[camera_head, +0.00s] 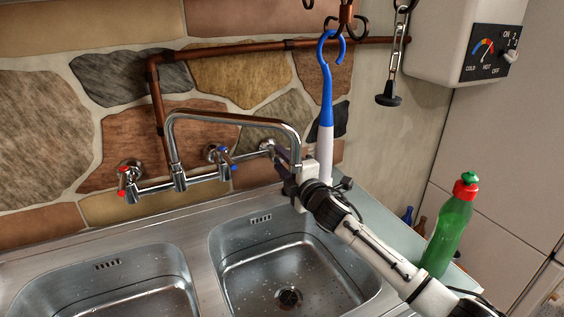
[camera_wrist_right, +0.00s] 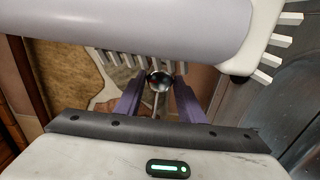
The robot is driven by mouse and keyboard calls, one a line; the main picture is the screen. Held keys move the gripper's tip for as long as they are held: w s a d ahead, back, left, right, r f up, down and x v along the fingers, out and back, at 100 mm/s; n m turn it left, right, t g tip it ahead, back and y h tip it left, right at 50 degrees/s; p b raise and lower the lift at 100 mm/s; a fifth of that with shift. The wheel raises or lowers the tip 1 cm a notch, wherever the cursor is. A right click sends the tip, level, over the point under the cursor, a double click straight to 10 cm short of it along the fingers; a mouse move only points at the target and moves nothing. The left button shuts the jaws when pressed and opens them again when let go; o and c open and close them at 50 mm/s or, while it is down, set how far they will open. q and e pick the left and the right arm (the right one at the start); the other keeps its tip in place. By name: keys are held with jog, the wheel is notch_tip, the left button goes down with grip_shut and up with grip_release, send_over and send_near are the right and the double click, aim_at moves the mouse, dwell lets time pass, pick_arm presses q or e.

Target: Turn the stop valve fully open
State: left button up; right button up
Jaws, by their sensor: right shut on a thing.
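The stop valve (camera_head: 267,147) is a small chrome fitting against the stone wall, at the right end of the tap's pipework. My right gripper (camera_head: 281,157) reaches it from the right and hides part of it. In the right wrist view a round chrome knob on a thin stem, part of the stop valve (camera_wrist_right: 158,82), lies between the two purple fingers of my right gripper (camera_wrist_right: 158,100). The fingers are shut on it. How far the valve is turned cannot be told. My left gripper is not in view.
A blue and white brush (camera_head: 326,100) hangs from a hook close beside my right gripper; its pale handle and bristles (camera_wrist_right: 130,60) fill the wrist view's top. The mixer tap (camera_head: 230,115) stands left, over two steel basins (camera_head: 275,270). A green bottle (camera_head: 446,235) stands right.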

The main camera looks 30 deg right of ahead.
jog(key=o, duration=1)
jog(key=shift+o, duration=0.2)
jog(key=s+b, duration=0.1)
jog(key=s, duration=0.9)
jog(key=shift+s+a, duration=0.15)
jog(key=shift+a, duration=0.15)
